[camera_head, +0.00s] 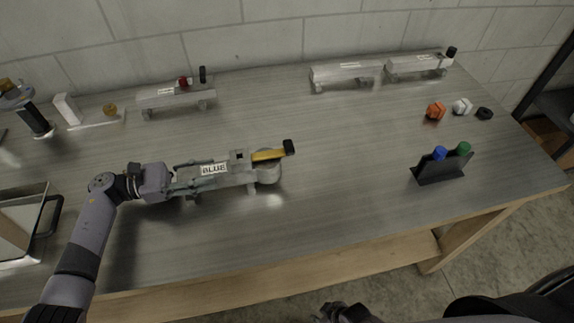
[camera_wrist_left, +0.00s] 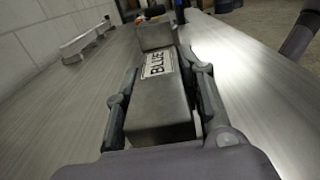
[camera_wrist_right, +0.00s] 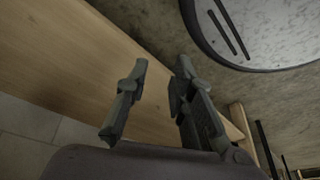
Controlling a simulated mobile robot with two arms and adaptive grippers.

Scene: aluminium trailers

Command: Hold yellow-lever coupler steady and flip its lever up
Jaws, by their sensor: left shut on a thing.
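The yellow-lever coupler (camera_head: 238,183) lies on the workbench left of centre, a grey metal body with a "BLUE" label. Its yellow lever (camera_head: 268,155) has a black tip and lies roughly level along the top at the right end. My left gripper (camera_head: 188,182) is shut on the coupler's left end. In the left wrist view the fingers (camera_wrist_left: 158,95) lie along both sides of the coupler body (camera_wrist_left: 160,107). My right gripper (camera_wrist_right: 155,95) is open and empty in the right wrist view, low by the bench's wooden front. Only its top shows at the head view's bottom edge (camera_head: 345,314).
Other couplers stand at the back: one with a red part (camera_head: 175,97), and two at the right (camera_head: 345,72), (camera_head: 418,65). A black holder with blue and green markers (camera_head: 440,172), an orange nut (camera_head: 435,111) and a white nut (camera_head: 462,106) are right. The bench's front middle is clear.

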